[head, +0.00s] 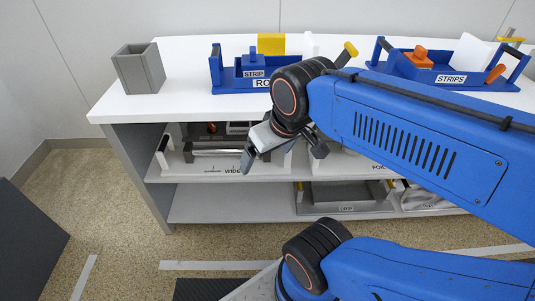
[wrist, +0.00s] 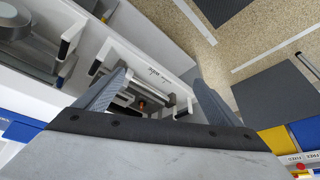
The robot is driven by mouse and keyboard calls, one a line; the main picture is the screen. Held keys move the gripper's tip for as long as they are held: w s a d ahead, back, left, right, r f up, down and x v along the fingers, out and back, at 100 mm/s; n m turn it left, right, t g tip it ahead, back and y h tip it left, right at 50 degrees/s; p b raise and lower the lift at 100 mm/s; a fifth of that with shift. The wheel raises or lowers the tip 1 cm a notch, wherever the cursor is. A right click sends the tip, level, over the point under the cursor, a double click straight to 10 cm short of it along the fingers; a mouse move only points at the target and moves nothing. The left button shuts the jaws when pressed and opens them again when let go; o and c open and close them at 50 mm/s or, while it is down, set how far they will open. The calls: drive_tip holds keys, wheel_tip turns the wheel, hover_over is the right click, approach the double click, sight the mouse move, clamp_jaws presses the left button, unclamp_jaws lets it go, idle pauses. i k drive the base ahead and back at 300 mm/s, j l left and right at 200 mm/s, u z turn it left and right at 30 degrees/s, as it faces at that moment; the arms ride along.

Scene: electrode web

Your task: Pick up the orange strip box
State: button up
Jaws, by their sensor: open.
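An orange block (head: 417,58) with a small knob-like top, likely the orange strip box, sits in the right blue tray (head: 455,85) labelled STRIPS on the white bench top. My gripper (head: 283,153) is open and empty, in front of the bench at the height of the upper shelf, well left of and below that tray. In the wrist view my gripper (wrist: 160,82) has its two grey fingers apart with nothing between them. The orange block is not recognisable in the wrist view. My arm crosses in front of the bench's right part.
A grey open bin (head: 138,70) stands at the bench's left end. A left blue tray (head: 230,86) holds a small blue block (head: 253,63) and a yellow piece (head: 271,43). The shelves below hold a tray labelled WIDE (head: 222,166) and a grey bin (head: 345,198). Bench top between bin and left tray is clear.

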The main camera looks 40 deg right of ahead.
sight(419, 58)
drive_tip(key=z, duration=1.85)
